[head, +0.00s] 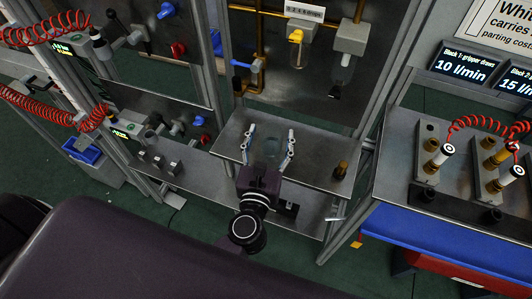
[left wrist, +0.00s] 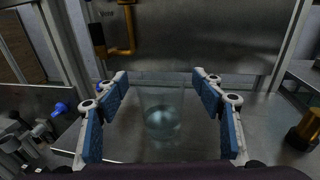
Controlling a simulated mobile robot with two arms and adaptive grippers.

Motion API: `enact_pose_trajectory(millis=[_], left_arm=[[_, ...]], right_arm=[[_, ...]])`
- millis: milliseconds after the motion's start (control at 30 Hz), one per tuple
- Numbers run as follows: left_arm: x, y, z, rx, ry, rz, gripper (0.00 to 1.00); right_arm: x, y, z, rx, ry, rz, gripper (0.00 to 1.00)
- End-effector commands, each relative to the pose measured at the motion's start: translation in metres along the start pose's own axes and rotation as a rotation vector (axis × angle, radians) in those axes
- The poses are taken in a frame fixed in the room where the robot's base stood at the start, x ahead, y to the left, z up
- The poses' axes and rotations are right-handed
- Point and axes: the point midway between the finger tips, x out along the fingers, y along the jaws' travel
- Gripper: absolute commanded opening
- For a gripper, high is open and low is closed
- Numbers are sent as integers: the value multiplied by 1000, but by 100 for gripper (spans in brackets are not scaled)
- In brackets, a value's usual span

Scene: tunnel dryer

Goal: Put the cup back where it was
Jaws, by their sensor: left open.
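A clear, see-through cup (head: 271,148) stands upright on a grey metal shelf (head: 315,172) in the middle of the head view. It also shows in the left wrist view (left wrist: 163,118), with a paler band low in it. My left gripper (head: 270,132) is open around the cup, one finger on each side. In the left wrist view my left gripper (left wrist: 160,82) shows blue pads with visible gaps to the cup on both sides. My right gripper is not in view.
A brass fitting (head: 340,171) stands on the shelf to the right of the cup. A metal back panel (head: 292,85) with brass pipes rises behind. A bench with valve blocks (head: 427,150) is at the right. Upright posts flank the shelf.

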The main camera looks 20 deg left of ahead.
Motion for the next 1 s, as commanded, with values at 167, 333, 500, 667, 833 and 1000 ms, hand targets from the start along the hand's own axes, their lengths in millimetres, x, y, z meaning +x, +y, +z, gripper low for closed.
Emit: enact_pose_trajectory(millis=[167, 333, 500, 667, 833, 1000], left_arm=[[-34, 0, -7, -1, 6, -2, 62], [-69, 0, -8, 0, 6, -1, 62], [-97, 0, -6, 0, 5, -2, 62], [-112, 0, -4, 0, 4, -2, 62], [-116, 0, -2, -1, 2, 0, 62], [-116, 0, -2, 5, 2, -2, 62]], right_arm=[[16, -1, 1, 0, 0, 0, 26], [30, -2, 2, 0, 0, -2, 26], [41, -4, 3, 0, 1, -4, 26], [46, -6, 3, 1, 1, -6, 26], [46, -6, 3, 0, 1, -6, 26], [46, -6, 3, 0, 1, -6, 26]])
